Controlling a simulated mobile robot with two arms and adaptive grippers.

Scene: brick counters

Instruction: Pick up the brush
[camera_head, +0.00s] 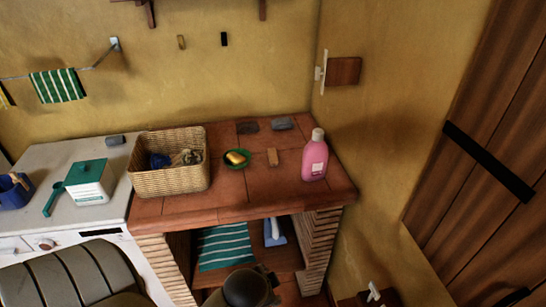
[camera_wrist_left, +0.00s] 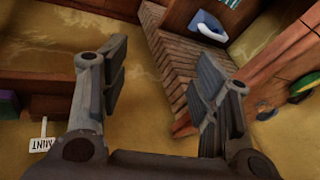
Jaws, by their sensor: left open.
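A small blue and white item with a handle (camera_head: 274,232), possibly the brush, rests on the lower shelf under the brick counter. It also shows at the top of the left wrist view (camera_wrist_left: 208,28). My right gripper is not in view.
On the counter stand a wicker basket (camera_head: 170,180), a green bowl with a yellow sponge (camera_head: 237,158) and a pink bottle (camera_head: 315,157). A striped green cloth (camera_head: 225,246) is beside the blue and white item. The ribbed brick pillar (camera_head: 315,245) borders the shelf on the right.

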